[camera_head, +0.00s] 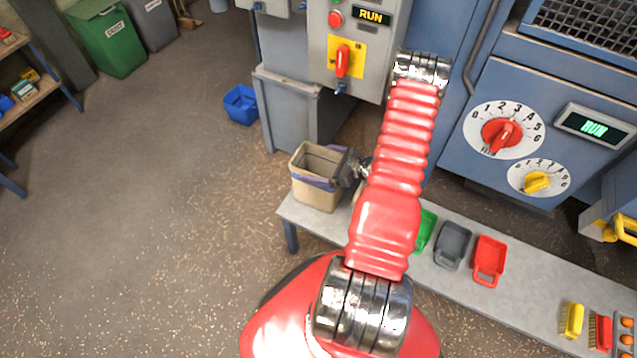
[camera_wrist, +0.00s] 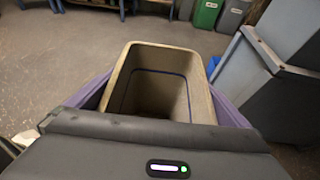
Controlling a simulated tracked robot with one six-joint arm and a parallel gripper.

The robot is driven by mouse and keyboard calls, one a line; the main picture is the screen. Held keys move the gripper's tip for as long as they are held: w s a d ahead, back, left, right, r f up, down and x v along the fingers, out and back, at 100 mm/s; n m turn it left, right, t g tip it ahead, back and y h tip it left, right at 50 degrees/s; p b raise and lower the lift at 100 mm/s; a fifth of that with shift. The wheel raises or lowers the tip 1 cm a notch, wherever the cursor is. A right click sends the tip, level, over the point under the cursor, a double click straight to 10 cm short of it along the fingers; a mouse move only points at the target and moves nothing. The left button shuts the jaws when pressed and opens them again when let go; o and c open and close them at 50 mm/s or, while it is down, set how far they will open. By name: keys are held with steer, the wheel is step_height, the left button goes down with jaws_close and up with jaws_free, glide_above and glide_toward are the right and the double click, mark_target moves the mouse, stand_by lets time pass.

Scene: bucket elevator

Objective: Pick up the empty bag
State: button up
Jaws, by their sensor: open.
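The empty bag (camera_head: 316,195) is tan, open-topped and upright, at the left end of the low grey bench. In the wrist view the bag (camera_wrist: 166,82) fills the middle, its mouth facing up; I see nothing inside. My gripper (camera_head: 318,170) is at the bag's upper part, reaching from the right. Its purple fingers lie along two opposite sides of the bag, and the jaws are open around it. In the wrist view the dark gripper body covers the near bottom of the bag, and the fingertips are hidden behind it.
The bench (camera_head: 455,283) also holds green, grey and red (camera_head: 489,262) scoops, and brushes (camera_head: 571,320) at the far right. A grey control cabinet (camera_head: 290,110) stands close behind the bag. A blue bin (camera_head: 241,105) is on the floor. The floor to the left is clear.

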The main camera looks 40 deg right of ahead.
stand_by(0.5)
steer(key=c, duration=1.2)
steer(key=shift+o, duration=0.2)
steer(key=shift+r, duration=0.15)
step_height(320, 180, up, 10)
stand_by(0.5)
